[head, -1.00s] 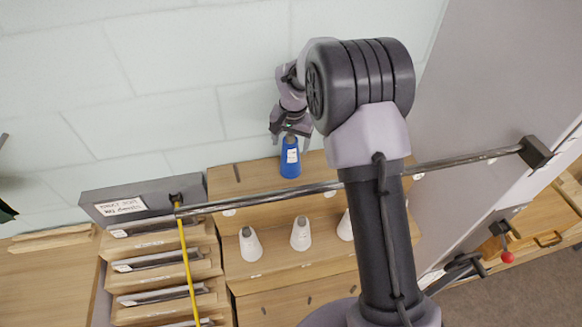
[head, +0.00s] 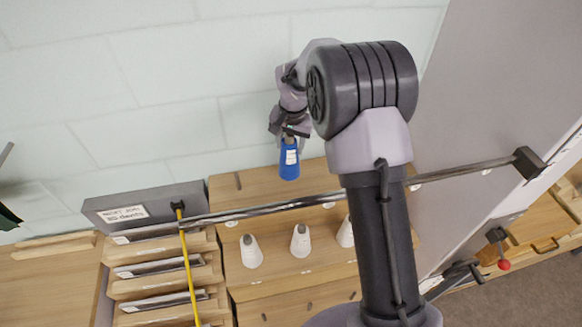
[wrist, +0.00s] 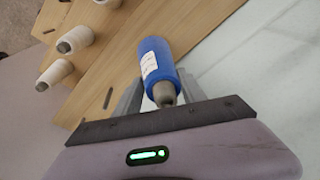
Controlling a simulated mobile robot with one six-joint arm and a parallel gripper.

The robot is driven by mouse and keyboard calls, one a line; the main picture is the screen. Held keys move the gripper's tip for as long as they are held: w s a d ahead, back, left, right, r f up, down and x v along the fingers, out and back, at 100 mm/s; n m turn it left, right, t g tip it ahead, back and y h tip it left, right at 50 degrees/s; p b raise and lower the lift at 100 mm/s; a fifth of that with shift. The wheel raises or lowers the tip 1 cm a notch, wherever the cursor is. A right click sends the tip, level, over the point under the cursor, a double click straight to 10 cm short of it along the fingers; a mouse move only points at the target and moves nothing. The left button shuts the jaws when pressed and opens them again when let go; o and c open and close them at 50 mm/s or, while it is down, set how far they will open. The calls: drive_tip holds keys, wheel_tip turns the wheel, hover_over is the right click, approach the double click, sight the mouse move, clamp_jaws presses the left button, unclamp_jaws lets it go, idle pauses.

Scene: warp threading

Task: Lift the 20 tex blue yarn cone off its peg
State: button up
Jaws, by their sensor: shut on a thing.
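The blue yarn cone (head: 289,160) has a white label and a grey tip. My gripper (head: 290,138) is shut on it near its top. In the head view the cone hangs upright at the back edge of the upper wooden shelf (head: 262,187), against the pale wall. In the wrist view the blue cone (wrist: 158,66) sits between the two grey fingers (wrist: 160,92), its tip toward the gripper body. The label text is too small to read. I cannot see a peg under the cone.
Several white cones (head: 301,241) stand on the lower shelf. A dark horizontal bar (head: 265,207) crosses in front of the shelves. The wall is close behind the cone.

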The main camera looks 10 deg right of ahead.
drive_tip(key=shift+r+p, duration=2.25)
drive_tip(key=shift+r, duration=1.6)
drive_tip(key=shift+d, duration=0.1)
